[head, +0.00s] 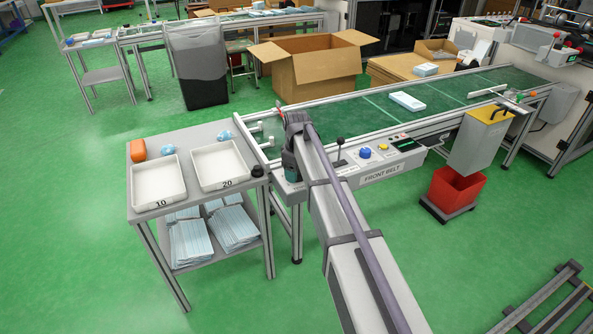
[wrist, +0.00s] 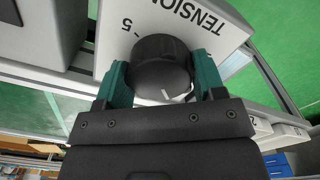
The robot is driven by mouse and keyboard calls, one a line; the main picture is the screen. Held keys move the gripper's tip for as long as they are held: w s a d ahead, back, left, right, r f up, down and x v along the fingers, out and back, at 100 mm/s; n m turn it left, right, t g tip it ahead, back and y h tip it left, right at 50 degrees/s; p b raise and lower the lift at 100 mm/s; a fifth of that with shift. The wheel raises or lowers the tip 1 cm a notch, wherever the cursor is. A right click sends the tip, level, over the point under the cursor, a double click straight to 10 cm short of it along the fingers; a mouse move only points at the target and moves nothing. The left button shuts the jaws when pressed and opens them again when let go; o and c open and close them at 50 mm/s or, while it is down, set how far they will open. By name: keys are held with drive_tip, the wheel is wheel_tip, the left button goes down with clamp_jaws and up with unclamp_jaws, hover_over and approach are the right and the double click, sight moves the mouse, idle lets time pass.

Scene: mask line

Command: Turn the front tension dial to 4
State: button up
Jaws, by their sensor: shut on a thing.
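In the wrist view the black round tension dial (wrist: 160,72) sits on a light grey panel with a "TENSION" label (wrist: 197,15) and a "5" near its rim. A short white mark shows at the dial's lower right; other numbers are hidden. My gripper (wrist: 160,60) has its two teal fingers on either side of the dial, shut on it. In the head view my gripper (head: 290,168) is at the left end of the "FRONT BELT" panel (head: 381,172), and my arm hides the dial.
Right of my arm, the panel carries a black lever (head: 340,150), a blue button (head: 365,153) and a yellow button (head: 383,146). Left stands a cart with trays marked 10 (head: 159,203) and 20 (head: 221,185). A white pack (head: 408,101) lies on the green belt.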

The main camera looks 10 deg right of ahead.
drive_tip(key=m, duration=0.4)
drive_tip(key=shift+m, duration=0.4)
drive_tip(key=m, duration=1)
drive_tip(key=shift+m, duration=0.4)
drive_tip(key=m, duration=0.4)
drive_tip(key=shift+m, duration=0.4)
drive_tip(key=o, duration=0.9)
drive_tip(key=shift+o, duration=0.2)
wheel_tip(320, 180, up, 11)
drive_tip(key=p, duration=1.1)
